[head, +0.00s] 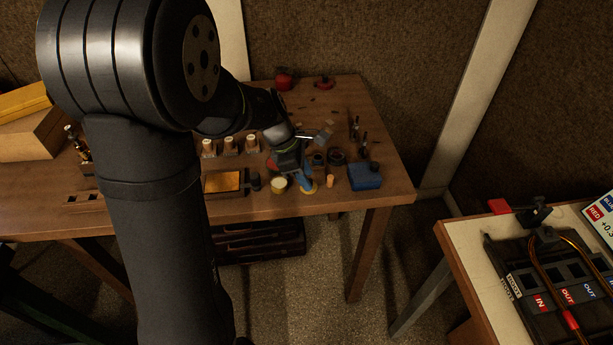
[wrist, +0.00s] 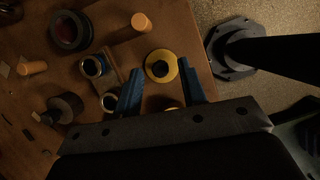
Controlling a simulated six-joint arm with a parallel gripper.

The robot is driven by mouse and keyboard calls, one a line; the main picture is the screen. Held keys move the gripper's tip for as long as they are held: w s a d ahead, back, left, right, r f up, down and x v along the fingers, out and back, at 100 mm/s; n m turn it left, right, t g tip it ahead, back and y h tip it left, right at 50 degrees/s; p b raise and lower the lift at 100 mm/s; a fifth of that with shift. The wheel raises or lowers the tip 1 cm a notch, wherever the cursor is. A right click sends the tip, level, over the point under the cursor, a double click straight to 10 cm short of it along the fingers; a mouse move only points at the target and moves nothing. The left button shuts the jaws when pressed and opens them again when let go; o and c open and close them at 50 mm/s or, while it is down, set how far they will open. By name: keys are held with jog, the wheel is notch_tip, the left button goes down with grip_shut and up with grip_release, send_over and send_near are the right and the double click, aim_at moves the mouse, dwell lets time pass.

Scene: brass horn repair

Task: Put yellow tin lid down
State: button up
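In the head view a bit of the lid (head: 312,190) shows under my blue fingertips. My gripper (head: 305,183) points down over it. In the wrist view my gripper (wrist: 160,70) has its two blue fingers spread on either side of the lid. The right fingertip is very close to the rim; I cannot tell if it touches. A round tin with a pale top (head: 279,185) stands just left of the lid.
An orange peg (head: 330,181) and a blue box (head: 364,177) stand to the right. Small dark-rimmed jars (wrist: 94,66) and a dark ring (wrist: 70,30) sit close by. A yellow pad (head: 222,182) lies further left. Bare table lies towards the right corner.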

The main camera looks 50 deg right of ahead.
jog(key=v, duration=1.1)
jog(key=x, duration=1.2)
jog(key=shift+f, duration=0.15)
notch_tip(320, 180, up, 2)
jog(key=shift+r, duration=0.9)
